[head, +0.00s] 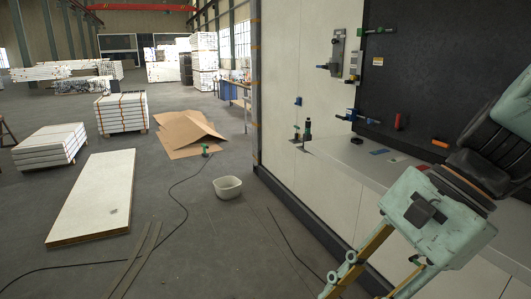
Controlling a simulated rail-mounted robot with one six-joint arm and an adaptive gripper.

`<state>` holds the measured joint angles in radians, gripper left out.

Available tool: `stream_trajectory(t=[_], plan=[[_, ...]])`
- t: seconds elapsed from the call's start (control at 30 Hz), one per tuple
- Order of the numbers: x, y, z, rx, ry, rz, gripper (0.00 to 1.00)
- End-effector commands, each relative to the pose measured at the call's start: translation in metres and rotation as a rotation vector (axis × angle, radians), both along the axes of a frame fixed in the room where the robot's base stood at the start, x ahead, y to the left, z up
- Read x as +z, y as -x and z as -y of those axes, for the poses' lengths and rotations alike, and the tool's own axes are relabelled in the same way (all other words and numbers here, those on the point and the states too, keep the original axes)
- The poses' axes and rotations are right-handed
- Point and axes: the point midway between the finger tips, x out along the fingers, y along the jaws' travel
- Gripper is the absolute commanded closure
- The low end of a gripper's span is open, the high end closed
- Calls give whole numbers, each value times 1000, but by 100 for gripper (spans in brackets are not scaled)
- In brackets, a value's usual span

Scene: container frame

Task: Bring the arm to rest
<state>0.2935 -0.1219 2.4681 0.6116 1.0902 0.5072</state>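My gripper (372,282) is at the lower right of the head view, at the end of my pale green arm. It points down and left, in front of the white wall panel below the shelf.
A grey shelf (350,160) with clamps and small tools runs along the white wall (305,75) behind my arm. A white bin (227,187) stands on the floor. Cables, cardboard (190,132) and panel stacks (122,113) lie left. Floor between them is open.

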Motion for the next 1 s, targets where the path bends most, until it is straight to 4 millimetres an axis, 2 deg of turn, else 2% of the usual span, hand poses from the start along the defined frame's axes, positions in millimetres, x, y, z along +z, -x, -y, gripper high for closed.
stream_trajectory(t=[0.5,1.0], plan=[[-7,41,25,398,244,258,74],[-2,62,57,775,487,491,74]])
